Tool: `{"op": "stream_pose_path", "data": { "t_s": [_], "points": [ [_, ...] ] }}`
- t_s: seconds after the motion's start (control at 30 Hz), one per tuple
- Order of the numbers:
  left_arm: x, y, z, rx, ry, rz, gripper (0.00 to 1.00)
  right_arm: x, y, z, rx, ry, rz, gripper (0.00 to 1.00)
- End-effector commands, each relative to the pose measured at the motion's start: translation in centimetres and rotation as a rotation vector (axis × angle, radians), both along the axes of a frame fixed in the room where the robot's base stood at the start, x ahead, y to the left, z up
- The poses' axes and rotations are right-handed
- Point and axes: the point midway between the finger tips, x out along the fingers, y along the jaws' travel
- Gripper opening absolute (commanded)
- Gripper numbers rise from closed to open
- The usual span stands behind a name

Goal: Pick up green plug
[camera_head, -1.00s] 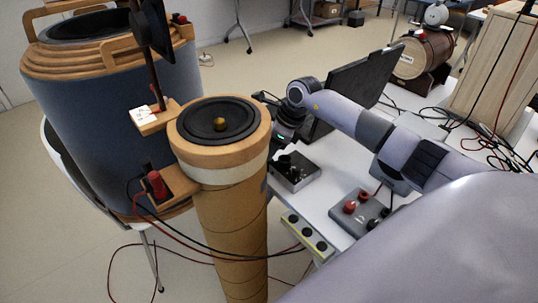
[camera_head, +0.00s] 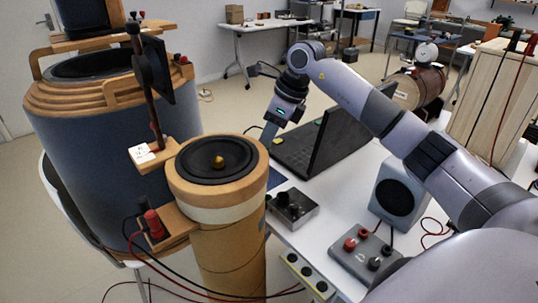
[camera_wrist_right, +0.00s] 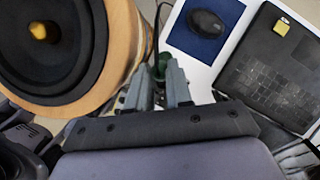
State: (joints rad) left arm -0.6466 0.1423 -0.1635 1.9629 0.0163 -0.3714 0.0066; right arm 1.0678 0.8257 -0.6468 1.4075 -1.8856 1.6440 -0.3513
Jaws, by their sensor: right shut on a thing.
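My right gripper (camera_wrist_right: 161,88) is shut on a small green plug (camera_wrist_right: 158,66) in the right wrist view. Only part of the plug shows, between and just beyond the fingertips. In the head view, the right gripper (camera_head: 268,134) points down behind the far right edge of the round speaker tube (camera_head: 226,215). Its tips are close to that rim, and the plug cannot be made out there. My left gripper is not in view.
A large blue speaker barrel (camera_head: 95,150) stands at left. The white table (camera_head: 325,215) holds an open laptop (camera_head: 345,135), a grey speaker box (camera_head: 398,195), a dark control box (camera_head: 292,208) and a grey terminal box (camera_head: 362,250). A mouse (camera_wrist_right: 207,23) lies on a blue pad (camera_wrist_right: 190,45). Cables hang around.

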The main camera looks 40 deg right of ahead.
Motion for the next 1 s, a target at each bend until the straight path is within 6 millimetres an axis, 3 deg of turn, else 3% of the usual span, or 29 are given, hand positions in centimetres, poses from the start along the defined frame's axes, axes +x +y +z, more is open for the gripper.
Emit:
{"op": "stream_pose_path", "data": {
  "t_s": [0.03,0.3,0.5,0.7,1.0],
  "points": [
    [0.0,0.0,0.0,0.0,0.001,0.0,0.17,0.1,0.0,1.4,0.0,-0.005,0.0,0.0],
    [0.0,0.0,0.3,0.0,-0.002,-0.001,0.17,0.0,0.0,7.3,0.002,-0.004,0.001,0.0],
    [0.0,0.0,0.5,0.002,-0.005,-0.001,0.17,0.0,0.0,10.6,0.001,-0.003,0.0,0.0],
    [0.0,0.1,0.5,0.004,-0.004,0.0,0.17,0.0,0.0,12.0,0.001,0.001,-0.001,0.0],
    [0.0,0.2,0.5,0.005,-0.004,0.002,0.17,0.0,0.0,12.3,0.001,0.001,0.0,0.0]
  ]
}}
